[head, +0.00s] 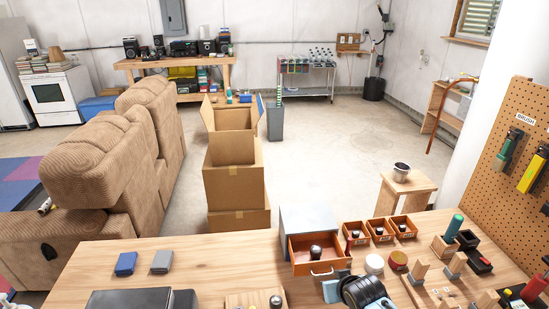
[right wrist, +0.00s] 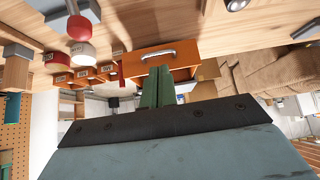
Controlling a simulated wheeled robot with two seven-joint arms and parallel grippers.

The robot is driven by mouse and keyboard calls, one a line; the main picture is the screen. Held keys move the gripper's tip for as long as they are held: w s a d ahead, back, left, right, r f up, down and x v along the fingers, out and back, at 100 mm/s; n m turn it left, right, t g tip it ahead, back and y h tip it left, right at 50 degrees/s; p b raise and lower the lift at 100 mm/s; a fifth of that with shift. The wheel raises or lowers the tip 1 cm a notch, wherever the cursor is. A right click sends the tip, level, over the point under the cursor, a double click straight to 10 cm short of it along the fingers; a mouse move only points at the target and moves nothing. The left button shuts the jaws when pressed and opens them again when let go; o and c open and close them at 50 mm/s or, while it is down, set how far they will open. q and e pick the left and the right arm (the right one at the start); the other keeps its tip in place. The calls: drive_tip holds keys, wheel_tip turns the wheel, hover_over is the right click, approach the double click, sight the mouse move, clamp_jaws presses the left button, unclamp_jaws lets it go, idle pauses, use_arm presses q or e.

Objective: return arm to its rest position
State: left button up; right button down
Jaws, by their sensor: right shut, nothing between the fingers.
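My right gripper (right wrist: 166,72) shows in the right wrist view with its two green fingers together and nothing between them. Its fingertips appear just in front of the orange drawer (right wrist: 188,58) and its metal handle (right wrist: 158,55); I cannot tell whether they touch it. That view is upside down. In the head view the drawer (head: 318,268) stands open from a grey-topped cabinet (head: 307,219), with a dark-and-silver round item (head: 316,252) inside. My left gripper is in neither view.
A pegboard (head: 520,170) stands at right. Cardboard boxes (head: 234,186) and a recliner (head: 110,170) lie beyond. The bench's left-middle is mostly clear.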

drive_tip(key=s+d+r+g, duration=0.1)
drive_tip(key=s+r, duration=0.2)
drive_tip(key=s, duration=0.7)
drive_tip(key=s+d+r+g, duration=0.1)
drive_tip(key=s+r+g, duration=0.15)
drive_tip(key=s, duration=0.85)
drive_tip(key=s+d+r+g, duration=0.1)
drive_tip(key=s+r, duration=0.3)
drive_tip(key=s, duration=0.6)
wheel_tip(320, 180, down, 36)
drive_tip(key=s+n+g+b, duration=0.1)
drive_tip(key=s+b, duration=0.1)
drive_tip(key=b, duration=0.8)
drive_tip(key=s+d+f+b, duration=0.1)
drive_tip(key=s+f+b, duration=0.3)
drive_tip(key=s+f, duration=0.4)
drive_tip(key=s+d+f+g+h+b, duration=0.1)
drive_tip(key=s+f+b, duration=0.3)
drive_tip(key=s+f, duration=0.4)
wheel_tip(320, 180, down, 6)
drive_tip(key=shift+d, duration=0.2)
